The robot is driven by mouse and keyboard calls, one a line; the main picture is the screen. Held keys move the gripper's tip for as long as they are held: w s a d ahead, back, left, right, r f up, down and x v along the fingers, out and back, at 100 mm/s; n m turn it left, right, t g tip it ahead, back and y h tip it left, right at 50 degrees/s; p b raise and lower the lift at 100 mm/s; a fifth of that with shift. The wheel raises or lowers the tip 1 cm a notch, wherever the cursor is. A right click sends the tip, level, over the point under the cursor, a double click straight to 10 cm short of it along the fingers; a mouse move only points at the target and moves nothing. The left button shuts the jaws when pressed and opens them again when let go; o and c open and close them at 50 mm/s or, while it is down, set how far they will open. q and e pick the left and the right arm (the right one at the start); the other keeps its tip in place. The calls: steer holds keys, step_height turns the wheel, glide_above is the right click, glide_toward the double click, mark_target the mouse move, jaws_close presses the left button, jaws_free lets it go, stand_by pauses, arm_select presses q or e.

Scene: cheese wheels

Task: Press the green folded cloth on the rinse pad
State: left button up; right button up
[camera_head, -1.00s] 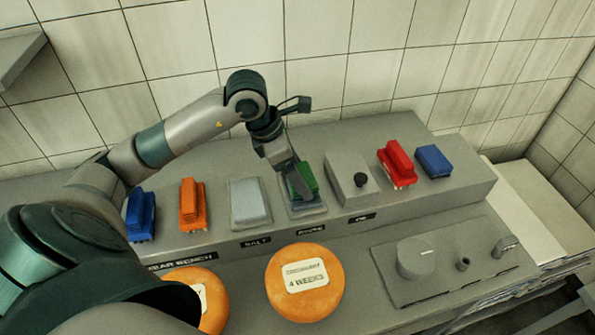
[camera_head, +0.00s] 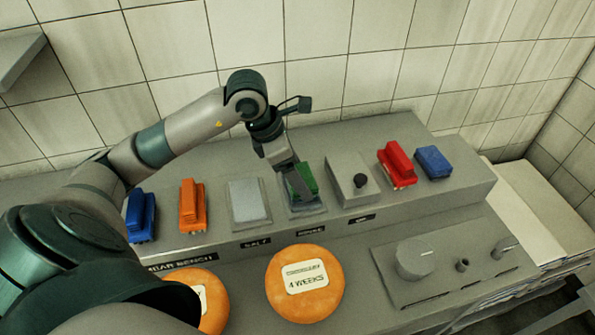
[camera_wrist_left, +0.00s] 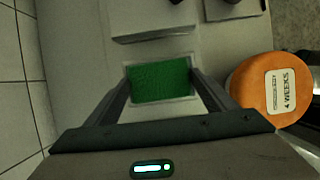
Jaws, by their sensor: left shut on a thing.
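The green folded cloth (camera_head: 309,175) is at the rinse pad (camera_head: 309,210), on the raised back shelf above a label that seems to read RINSE. My left gripper (camera_head: 300,184) reaches down over it and is shut on the cloth, partly hiding it. In the left wrist view the cloth (camera_wrist_left: 160,82) fills the space between the two fingers of my left gripper (camera_wrist_left: 162,85). The pale pad edge (camera_wrist_left: 160,100) shows around it. The cloth looks flat against the pad, but I cannot tell how firmly it touches. My right gripper is out of view.
Orange (camera_head: 192,206), blue (camera_head: 141,216) and red (camera_head: 397,163) brushes line the shelf. An orange cheese wheel (camera_head: 304,308) lies in front.

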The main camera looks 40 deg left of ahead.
arm_select(q)
steer(key=shift+r+p, duration=1.35)
steer(key=shift+r, duration=2)
